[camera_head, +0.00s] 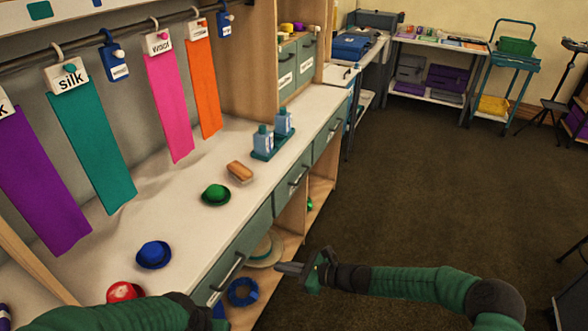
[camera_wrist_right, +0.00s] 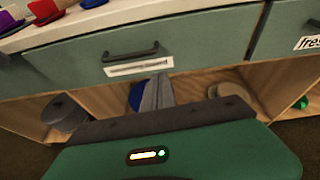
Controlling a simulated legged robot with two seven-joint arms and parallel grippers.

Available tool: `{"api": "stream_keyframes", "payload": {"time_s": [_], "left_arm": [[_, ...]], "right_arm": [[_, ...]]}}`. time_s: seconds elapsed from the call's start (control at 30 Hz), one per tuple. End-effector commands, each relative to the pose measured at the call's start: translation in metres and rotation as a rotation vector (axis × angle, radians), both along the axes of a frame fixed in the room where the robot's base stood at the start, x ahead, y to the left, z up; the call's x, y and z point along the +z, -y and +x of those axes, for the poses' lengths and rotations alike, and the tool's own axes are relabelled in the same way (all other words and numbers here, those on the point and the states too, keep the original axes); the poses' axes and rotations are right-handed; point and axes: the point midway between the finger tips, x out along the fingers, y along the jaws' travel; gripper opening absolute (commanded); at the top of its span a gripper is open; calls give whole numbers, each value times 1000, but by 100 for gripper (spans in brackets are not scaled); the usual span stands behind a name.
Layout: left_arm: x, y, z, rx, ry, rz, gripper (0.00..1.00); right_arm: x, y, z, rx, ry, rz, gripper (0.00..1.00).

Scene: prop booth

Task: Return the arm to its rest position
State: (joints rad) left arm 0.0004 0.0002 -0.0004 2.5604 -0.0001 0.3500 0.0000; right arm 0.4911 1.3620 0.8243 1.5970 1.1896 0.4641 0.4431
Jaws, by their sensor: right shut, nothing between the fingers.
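My right arm enters the head view from the lower right, over the dark floor in front of the counter. Its gripper (camera_head: 290,268) is shut and empty, its grey fingers pointing left toward the open shelf under the counter. The right wrist view shows the closed fingers (camera_wrist_right: 158,92) ahead of the green gripper body, below a drawer with a dark handle (camera_wrist_right: 131,53). They appear apart from the drawer front. My left arm (camera_head: 130,314) crosses the lower left of the head view, over the counter's near end. Its fingertips are hidden or cut off at the bottom edge.
The white counter (camera_head: 225,150) holds a blue hat (camera_head: 154,254), green hat (camera_head: 215,194), red hat (camera_head: 124,291), brush (camera_head: 240,171) and bottles in a teal tray (camera_head: 262,155). Fabric strips hang from a rail behind. A straw hat (camera_head: 266,250) lies below. Open floor (camera_head: 430,190) spreads right.

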Motion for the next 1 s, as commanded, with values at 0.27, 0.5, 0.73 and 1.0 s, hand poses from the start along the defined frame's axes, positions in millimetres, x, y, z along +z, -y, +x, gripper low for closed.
{"api": "stream_keyframes", "payload": {"time_s": [0.27,0.5,0.73,1.0], "left_arm": [[59,0,0,-1,1,0,65],[104,0,0,-1,1,0,65],[119,0,0,-1,1,0,65],[119,0,0,-1,0,0,65]], "right_arm": [[43,64,-130,678,436,-679,0],[144,203,-203,1250,769,-1203,0],[195,256,-242,1485,908,-1371,0],[196,259,-244,1500,916,-1378,0]]}}
